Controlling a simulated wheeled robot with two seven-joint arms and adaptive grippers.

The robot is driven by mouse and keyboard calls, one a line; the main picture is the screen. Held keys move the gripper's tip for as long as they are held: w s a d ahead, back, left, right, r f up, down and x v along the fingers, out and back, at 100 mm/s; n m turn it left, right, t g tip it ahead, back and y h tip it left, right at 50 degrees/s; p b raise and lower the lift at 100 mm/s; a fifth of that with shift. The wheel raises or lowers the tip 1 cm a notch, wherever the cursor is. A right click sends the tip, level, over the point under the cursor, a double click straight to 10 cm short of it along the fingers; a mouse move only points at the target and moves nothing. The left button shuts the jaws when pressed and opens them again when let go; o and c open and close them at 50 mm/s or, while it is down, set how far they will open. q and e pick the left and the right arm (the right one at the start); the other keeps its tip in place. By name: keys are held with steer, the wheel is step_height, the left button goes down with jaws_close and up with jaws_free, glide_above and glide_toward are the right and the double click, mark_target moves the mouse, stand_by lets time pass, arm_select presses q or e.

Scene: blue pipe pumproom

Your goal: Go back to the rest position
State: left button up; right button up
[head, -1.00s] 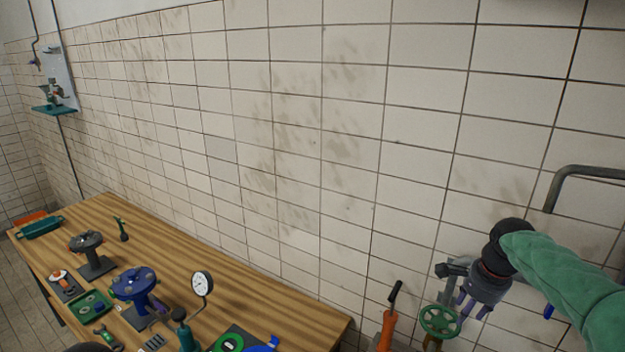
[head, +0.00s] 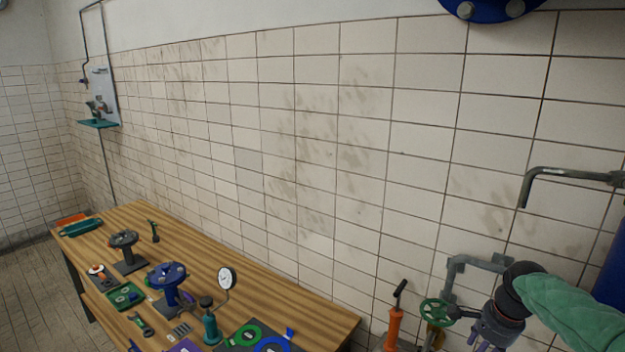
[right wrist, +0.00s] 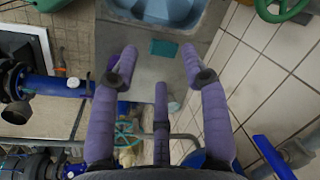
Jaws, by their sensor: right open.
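My right gripper (head: 490,338) is at the lower right of the head view, on my green-sleeved arm, beside the green handwheel. The right wrist view shows its purple fingers (right wrist: 158,75) spread apart with nothing between them. Beyond them lie a grey block with a blue basin (right wrist: 165,12) and a small teal patch on its face. My left gripper does not show in either view.
A wooden workbench (head: 270,290) along the tiled wall holds flanged valves, a pressure gauge (head: 227,278), tools and rings. Blue pipes (right wrist: 60,86) show in the right wrist view.

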steer(key=a+f+n+y, duration=0.1)
steer(key=a+f+n, duration=0.1)
steer(key=a+f, duration=0.45)
steer(key=a+f+n, duration=0.2)
steer(key=a+f, duration=0.1)
steer(key=f, duration=0.7)
steer(key=a+f+n+y, duration=0.15)
steer(key=a+f, duration=0.25)
steer(key=f, duration=0.4)
steer(key=s+a+f+n+g+y, duration=0.1)
steer(key=s+a+f+n, duration=0.3)
steer(key=s+a+f, duration=0.6)
steer(key=s+a+f+n+g, duration=0.1)
steer(key=s+a+f+n, duration=0.2)
steer(key=s+a+f, duration=0.6)
arm_select(q)
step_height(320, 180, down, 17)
steer(key=b, duration=1.6)
steer(key=shift+b, duration=0.4)
arm_select(e)
step_height(320, 180, down, 14)
steer(key=d+n, duration=0.1)
steer(key=shift+s, duration=0.35)
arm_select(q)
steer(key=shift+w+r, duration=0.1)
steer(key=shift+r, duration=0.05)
arm_select(e)
steer(key=shift+d+n, duration=0.15)
steer(key=shift+n, duration=0.1)
